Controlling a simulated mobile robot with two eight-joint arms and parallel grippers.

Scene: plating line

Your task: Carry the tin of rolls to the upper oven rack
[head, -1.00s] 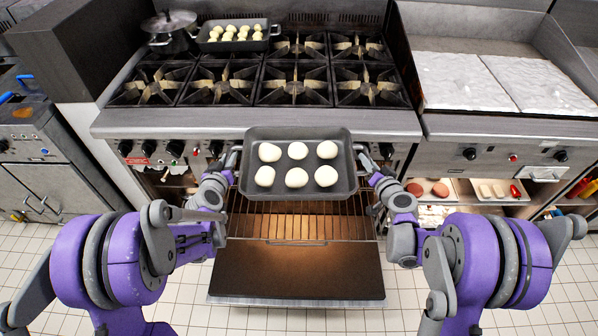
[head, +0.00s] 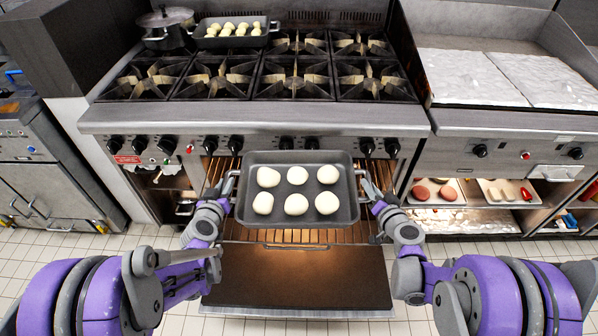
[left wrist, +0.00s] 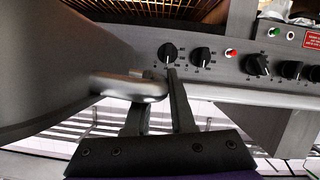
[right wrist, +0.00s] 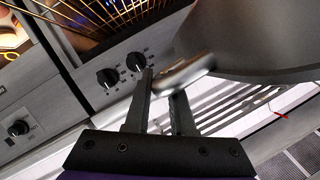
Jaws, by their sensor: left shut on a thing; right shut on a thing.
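A dark grey tin (head: 298,161) with several pale rolls (head: 297,174) in it is held level in front of the open oven, above a wire rack (head: 318,236). My left gripper (head: 226,188) is shut on the tin's left handle, and the handle (left wrist: 130,88) shows between its fingers in the left wrist view. My right gripper (head: 370,187) is shut on the right handle, seen in the right wrist view (right wrist: 183,74). The tin hides much of the oven's inside. I cannot tell from here which rack level shows beneath it.
The oven door (head: 297,278) is folded down in front. Above the oven are a row of knobs and the stove's front ledge (head: 255,118). A second tin of rolls (head: 232,40) and a lidded pot (head: 166,28) stand on the burners. Lit shelves (head: 470,195) are at the right.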

